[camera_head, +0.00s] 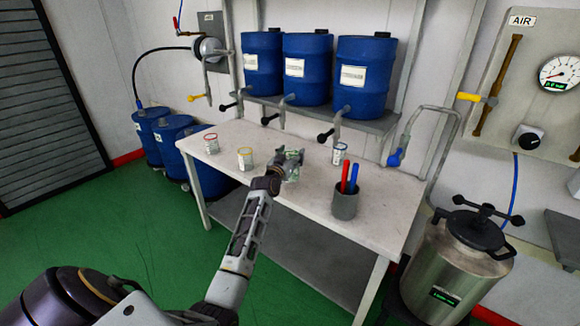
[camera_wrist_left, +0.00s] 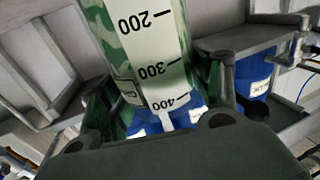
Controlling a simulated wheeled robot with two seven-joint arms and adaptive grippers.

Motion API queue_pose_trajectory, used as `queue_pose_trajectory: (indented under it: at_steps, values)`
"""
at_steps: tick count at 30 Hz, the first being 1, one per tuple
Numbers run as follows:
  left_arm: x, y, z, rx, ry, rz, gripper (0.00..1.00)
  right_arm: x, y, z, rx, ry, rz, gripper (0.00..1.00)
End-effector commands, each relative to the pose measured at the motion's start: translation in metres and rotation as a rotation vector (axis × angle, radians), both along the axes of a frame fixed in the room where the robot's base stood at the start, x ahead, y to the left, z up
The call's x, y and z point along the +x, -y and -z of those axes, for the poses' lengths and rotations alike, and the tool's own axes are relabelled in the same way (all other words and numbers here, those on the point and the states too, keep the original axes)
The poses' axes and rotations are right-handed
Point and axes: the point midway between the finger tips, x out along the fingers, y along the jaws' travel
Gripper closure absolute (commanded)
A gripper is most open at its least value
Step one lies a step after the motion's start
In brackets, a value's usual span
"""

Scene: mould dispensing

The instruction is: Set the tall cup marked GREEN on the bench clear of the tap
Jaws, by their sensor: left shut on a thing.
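My left gripper (camera_head: 289,157) is over the middle of the white bench (camera_head: 300,208), below the row of taps. It is shut on a tall clear cup (camera_head: 292,174) with green on it, mostly hidden behind the fingers. In the left wrist view the cup (camera_wrist_left: 150,45) fills the space between the fingers. Its white scale reads 200, 300 and 400, and green patches show beside it. The word marking is not readable. I cannot tell whether its base touches the bench. The nearest tap (camera_head: 283,100) hangs from the middle barrel behind the cup. My right gripper is not in view.
A red-rimmed cup (camera_head: 211,145) and a yellow-rimmed cup (camera_head: 245,160) stand to the left. A blue-rimmed cup (camera_head: 340,155) stands to the right, behind a grey holder (camera_head: 345,203) with red and blue pens. Blue barrels (camera_head: 306,70) sit on the shelf. The bench's front is clear.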

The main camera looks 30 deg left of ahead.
Motion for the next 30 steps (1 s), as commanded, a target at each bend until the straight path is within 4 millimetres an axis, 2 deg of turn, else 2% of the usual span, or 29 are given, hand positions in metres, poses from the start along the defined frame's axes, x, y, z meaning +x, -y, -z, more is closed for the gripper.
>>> queue_pose_trajectory:
  at_steps: [6,14,20,25,30]
  values:
    - [0.0,0.0,0.004,0.002,0.005,0.0,1.0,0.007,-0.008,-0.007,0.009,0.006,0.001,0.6]
    - [0.0,0.0,0.005,0.002,0.005,-0.001,1.0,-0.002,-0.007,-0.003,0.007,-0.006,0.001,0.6]
    - [0.0,0.0,0.021,0.002,0.003,-0.001,1.0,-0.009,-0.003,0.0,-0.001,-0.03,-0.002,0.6]
    - [0.0,0.0,0.036,0.001,0.003,-0.001,1.0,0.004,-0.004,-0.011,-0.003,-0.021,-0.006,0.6]
    - [0.0,-0.001,0.041,0.002,0.005,-0.001,1.0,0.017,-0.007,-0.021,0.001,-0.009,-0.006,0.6]
